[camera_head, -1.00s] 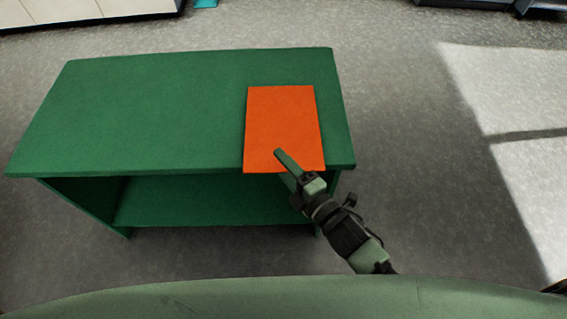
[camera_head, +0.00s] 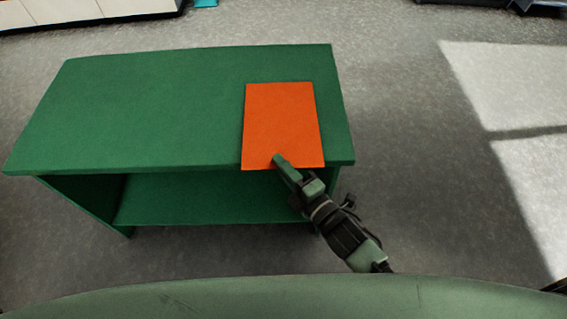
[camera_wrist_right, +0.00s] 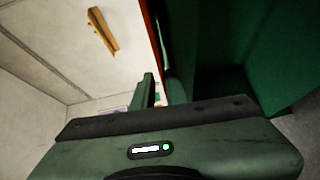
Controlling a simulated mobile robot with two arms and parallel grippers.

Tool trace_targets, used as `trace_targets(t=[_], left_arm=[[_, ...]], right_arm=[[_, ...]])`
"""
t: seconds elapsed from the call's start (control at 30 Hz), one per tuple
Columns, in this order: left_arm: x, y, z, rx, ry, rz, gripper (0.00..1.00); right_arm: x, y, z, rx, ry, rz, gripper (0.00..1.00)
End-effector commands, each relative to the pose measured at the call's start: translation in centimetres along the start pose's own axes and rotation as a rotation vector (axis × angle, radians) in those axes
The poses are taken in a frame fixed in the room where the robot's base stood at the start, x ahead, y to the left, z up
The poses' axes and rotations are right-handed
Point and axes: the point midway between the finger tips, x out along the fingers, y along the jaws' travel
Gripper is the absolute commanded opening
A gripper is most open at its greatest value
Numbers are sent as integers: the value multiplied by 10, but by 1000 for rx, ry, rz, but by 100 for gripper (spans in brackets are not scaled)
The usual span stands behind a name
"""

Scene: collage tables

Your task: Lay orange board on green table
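The orange board (camera_head: 282,125) lies flat on the right part of the green table (camera_head: 150,105). Its near edge reaches slightly past the table's front edge. My right gripper (camera_head: 280,162) is at this near edge, with its upper finger over the board; the lower finger is mostly hidden. In the right wrist view the board's thin orange edge (camera_wrist_right: 155,35) runs down between the two fingers (camera_wrist_right: 161,88), which stand apart. The gripper appears open around the edge. My left gripper is not in view.
The tabletop left of the board is clear. An open shelf (camera_head: 200,197) is under the top. Grey floor (camera_head: 410,150) is free to the right. White cabinets (camera_head: 70,10) stand at the far left.

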Motion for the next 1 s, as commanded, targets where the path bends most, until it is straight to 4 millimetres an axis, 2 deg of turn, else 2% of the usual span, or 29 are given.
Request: trace_targets(t=[0.03,0.17,0.43,0.57,0.6,0.67,0.7,1.0], left_arm=[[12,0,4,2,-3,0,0],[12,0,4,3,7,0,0],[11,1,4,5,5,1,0],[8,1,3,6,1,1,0],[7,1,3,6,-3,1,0],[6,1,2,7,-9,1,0],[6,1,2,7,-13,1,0],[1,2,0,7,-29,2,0]], right_arm=[[-4,-27,4,0,-9,-34,28],[-4,-29,5,-1,-10,-34,21],[-5,-29,5,-2,-12,-35,21],[-16,-30,-3,1,-11,-37,20],[-20,-30,-6,1,-11,-36,32],[-27,-29,-11,0,-10,-33,62],[-31,-29,-15,0,-10,-32,65],[-64,-27,-39,1,-8,-22,65]])
